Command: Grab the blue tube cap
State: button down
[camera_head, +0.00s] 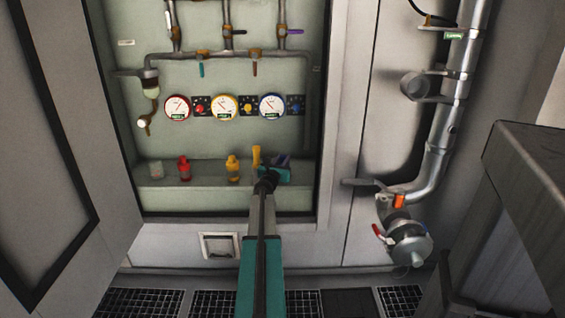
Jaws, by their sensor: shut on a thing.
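The blue tube cap (282,160) shows as a small dark blue shape at the right end of the row of caps on the cabinet's ledge (210,182). My gripper (268,162) is at the cap, shut on it. A yellow upright piece shows at the left of the gripper and a teal part at its right. The wrist and arm hide most of the grasp and the lower part of the cap. I cannot tell whether the cap still touches the ledge.
A red cap (184,168), a yellow cap (233,168) and a pale cap (155,169) stand left on the ledge. Gauges (224,107) and pipes are above. An open door (50,150) stands left; a pipe with a valve (408,243) and a dark cabinet (525,200) are right.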

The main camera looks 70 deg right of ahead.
aim_at(283, 156)
notch_tip(283, 156, up, 10)
jog(key=p, duration=0.4)
jog(key=shift+f, duration=0.1)
dwell(0.5)
